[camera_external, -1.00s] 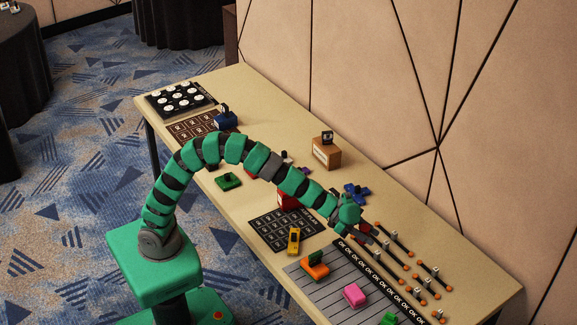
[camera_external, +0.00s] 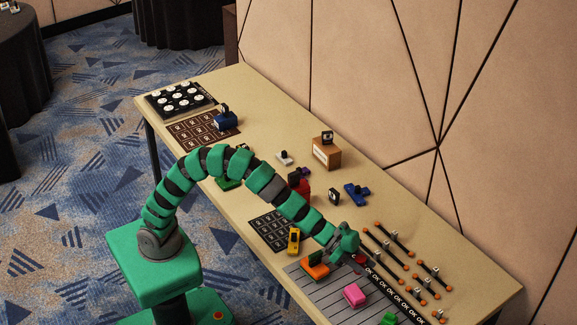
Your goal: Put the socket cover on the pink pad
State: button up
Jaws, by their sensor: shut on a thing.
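My gripper (camera_external: 355,257) is low over the right part of the table, at the upper edge of the grey striped board. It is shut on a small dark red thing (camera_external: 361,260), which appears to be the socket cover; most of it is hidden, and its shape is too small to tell. The pink pad (camera_external: 355,295) stands on the striped board, below my gripper in the picture and apart from it. Nothing shows on top of it.
Orange-ended bars (camera_external: 388,244) lie beyond the black OK strip (camera_external: 394,289). A yellow thing (camera_external: 293,241) stands by a black grid mat (camera_external: 266,230).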

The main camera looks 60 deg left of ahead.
notch_tip(320, 180, down, 10)
jog(key=b, duration=0.5)
jog(key=shift+f+b, duration=0.15)
jog(key=shift+b, duration=0.15)
jog(key=o, duration=0.9)
jog(key=shift+o, duration=0.2)
